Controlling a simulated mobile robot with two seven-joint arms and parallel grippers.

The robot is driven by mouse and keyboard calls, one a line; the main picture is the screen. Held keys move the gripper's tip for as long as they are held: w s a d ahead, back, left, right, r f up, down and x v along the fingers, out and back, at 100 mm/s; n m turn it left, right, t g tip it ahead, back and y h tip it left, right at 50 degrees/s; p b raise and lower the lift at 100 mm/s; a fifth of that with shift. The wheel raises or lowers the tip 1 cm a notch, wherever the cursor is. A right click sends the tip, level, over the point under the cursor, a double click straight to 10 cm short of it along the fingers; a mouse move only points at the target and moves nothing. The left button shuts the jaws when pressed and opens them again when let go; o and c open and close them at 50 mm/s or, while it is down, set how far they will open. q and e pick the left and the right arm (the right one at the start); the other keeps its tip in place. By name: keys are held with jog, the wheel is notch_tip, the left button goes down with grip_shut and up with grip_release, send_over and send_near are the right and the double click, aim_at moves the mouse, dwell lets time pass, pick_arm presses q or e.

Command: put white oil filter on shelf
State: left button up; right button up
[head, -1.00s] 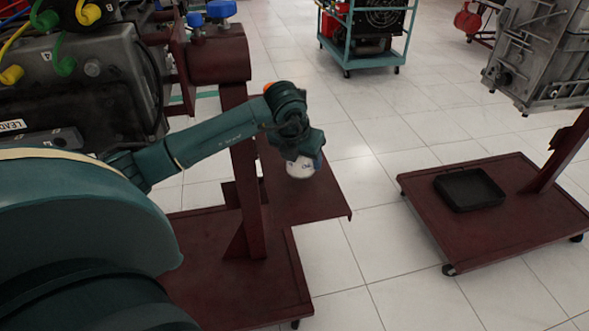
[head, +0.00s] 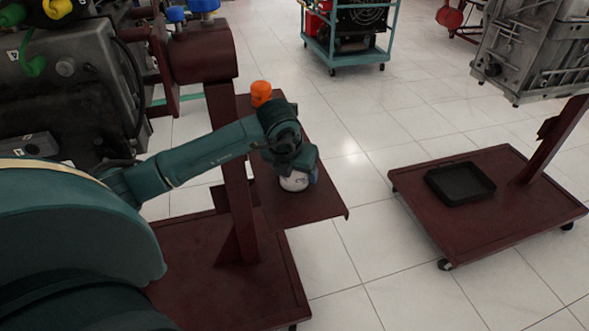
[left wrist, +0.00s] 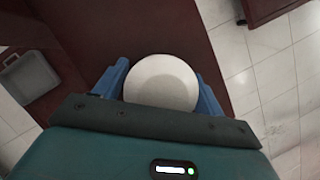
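The white oil filter (head: 294,182) is between the blue fingers of my left gripper (head: 298,176), low over the dark red shelf (head: 315,206). In the left wrist view the filter's round white end (left wrist: 161,82) fills the space between the fingers of my left gripper (left wrist: 160,88), which look closed against its sides. The filter looks upright and at or just above the shelf surface; its underside contact is not clear. My right gripper is not in view.
An orange cylinder (head: 261,93) stands behind my left wrist, its lower part hidden. A dark red post (head: 232,170) rises beside the shelf. An engine (head: 70,90) is at left. A black tray (head: 460,183) lies on another red stand at right. The shelf's front right is bare.

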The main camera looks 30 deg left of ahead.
pick_arm(q)
jog(key=shift+o, duration=1)
